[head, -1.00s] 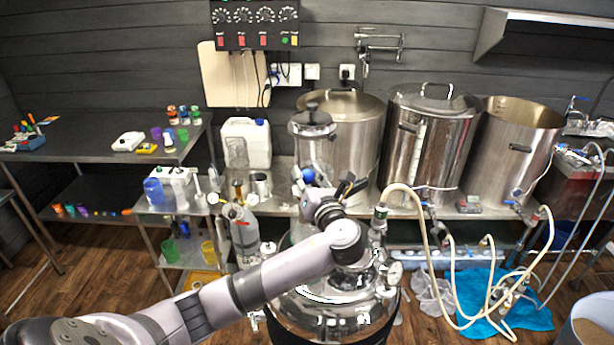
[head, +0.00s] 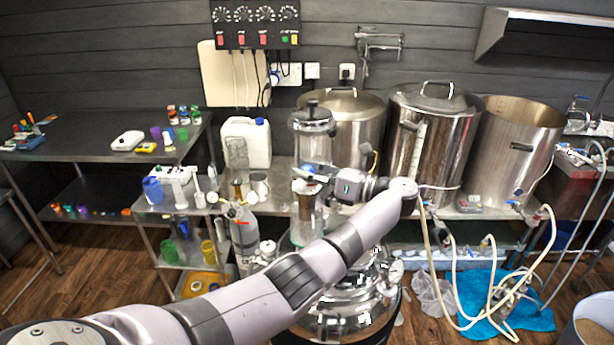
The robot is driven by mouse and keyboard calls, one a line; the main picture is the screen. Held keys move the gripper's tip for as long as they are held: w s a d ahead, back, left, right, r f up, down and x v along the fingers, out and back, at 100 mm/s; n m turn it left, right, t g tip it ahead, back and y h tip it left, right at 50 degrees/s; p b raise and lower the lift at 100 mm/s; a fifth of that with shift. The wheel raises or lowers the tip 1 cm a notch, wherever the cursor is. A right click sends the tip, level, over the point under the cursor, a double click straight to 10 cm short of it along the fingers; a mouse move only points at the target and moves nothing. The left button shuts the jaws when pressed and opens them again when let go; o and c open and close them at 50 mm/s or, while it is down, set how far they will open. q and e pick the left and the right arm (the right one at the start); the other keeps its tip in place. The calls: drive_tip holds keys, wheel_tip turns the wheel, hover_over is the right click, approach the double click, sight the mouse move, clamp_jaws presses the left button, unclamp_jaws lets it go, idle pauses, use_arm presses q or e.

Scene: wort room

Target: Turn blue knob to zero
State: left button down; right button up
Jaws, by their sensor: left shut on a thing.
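My left arm comes in from the lower left and bends back at the wrist. My left gripper (head: 313,178) is at the knob from the right and front, shut on it. Its fingers and wrist hide part of the knob, and I cannot read any mark or zero on it. My right gripper is not in view.
Steel pots (head: 432,135) stand close behind and right of the gripper. A white canister (head: 246,143) stands to the left. A shiny round vessel (head: 350,300) is below my arm. Hoses (head: 440,260) hang at the right.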

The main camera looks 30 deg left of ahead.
use_arm(q)
drive_tip(key=shift+f+n+g+h+b, duration=0.15)
drive_tip(key=shift+n+g+h+b, duration=0.35)
drive_tip(key=shift+n+g+b, duration=1)
drive_tip(key=shift+g+b, duration=0.3)
drive_tip(key=shift+g, duration=0.2)
drive_tip(key=c, duration=1.2)
unclamp_jaws()
drive_tip(key=shift+a, duration=0.1)
wheel_tip(320, 180, up, 10)
drive_tip(key=shift+r, duration=0.1)
